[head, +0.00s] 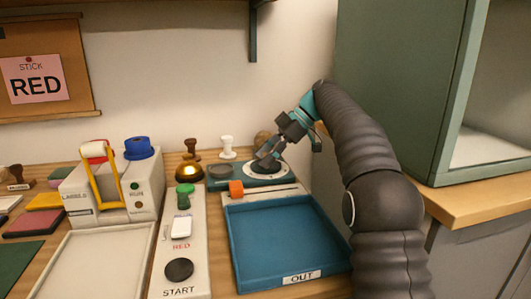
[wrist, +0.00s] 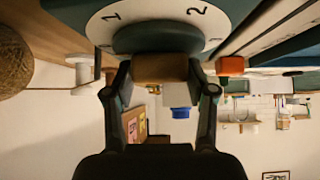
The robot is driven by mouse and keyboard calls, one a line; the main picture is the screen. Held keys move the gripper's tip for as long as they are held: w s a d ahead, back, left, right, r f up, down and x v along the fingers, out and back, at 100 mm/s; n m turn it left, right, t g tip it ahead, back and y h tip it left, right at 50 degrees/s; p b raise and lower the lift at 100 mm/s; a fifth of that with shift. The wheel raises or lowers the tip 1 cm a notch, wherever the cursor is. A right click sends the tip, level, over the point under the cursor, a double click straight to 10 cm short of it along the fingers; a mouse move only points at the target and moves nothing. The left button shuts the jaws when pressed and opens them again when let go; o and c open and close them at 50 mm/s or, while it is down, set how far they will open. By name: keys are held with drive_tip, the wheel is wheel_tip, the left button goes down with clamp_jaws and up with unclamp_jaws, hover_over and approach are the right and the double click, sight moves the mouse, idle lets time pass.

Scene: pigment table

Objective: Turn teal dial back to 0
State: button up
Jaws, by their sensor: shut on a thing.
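The teal dial (head: 258,170) with its white numbered face sits on a teal base at the back of the table, behind the blue tray. In the wrist view the round teal dial knob (wrist: 150,36) is close, with a 1 and a 2 readable on the white ring around it. My gripper (head: 266,158) reaches down onto the dial from the right. In the wrist view my gripper (wrist: 162,68) has a finger on each side of the knob's brownish front part and is shut on it. The 0 mark and the pointer cannot be made out.
The blue OUT tray (head: 238,262) lies in front of the dial. A green cabinet (head: 400,90) stands at right.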

drive_tip(key=shift+n+g, duration=0.3)
drive_tip(key=shift+n, duration=0.1)
drive_tip(key=o, duration=1.2)
drive_tip(key=shift+c, duration=0.2)
drive_tip(key=shift+m, duration=0.4)
